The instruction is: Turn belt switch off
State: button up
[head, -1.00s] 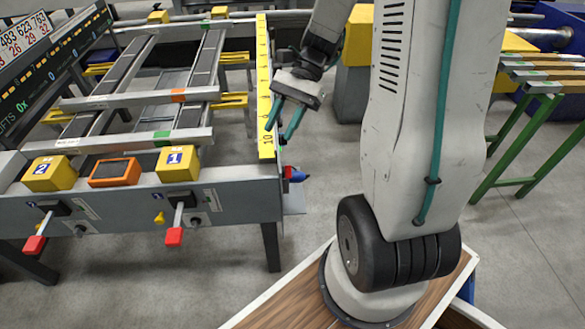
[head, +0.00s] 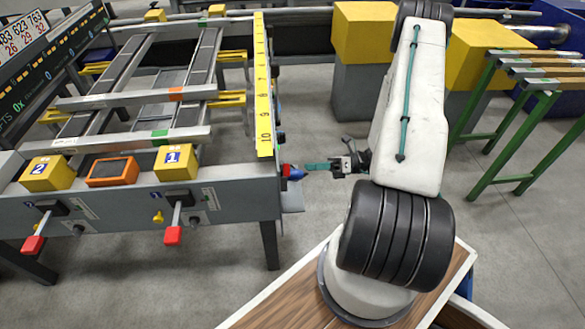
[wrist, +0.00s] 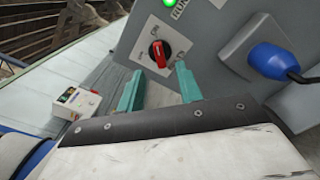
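The belt switch (wrist: 158,53) is a red rotary knob on a black base with a white label plate, on a grey panel in the wrist view. Its handle stands nearly upright in the picture, toward a small label above it that looks like ON. A green lamp (wrist: 170,3) above it is lit, beside a plate that reads RUN. My gripper (wrist: 157,87) has its two teal fingers apart with nothing between them, just below the knob in the picture and not visibly touching it. In the head view my gripper (head: 318,167) points left at the table's end face.
A blue plug (wrist: 270,60) with a cable sits right of the switch; it also shows in the head view (head: 295,173). A white box with a red button (wrist: 78,100) is at the left. The runout table (head: 240,200) has red-tipped levers on its front. A green-legged stand (head: 500,140) is right.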

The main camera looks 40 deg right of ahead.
aim_at(285, 170)
jog(key=x, duration=0.7)
grip_shut()
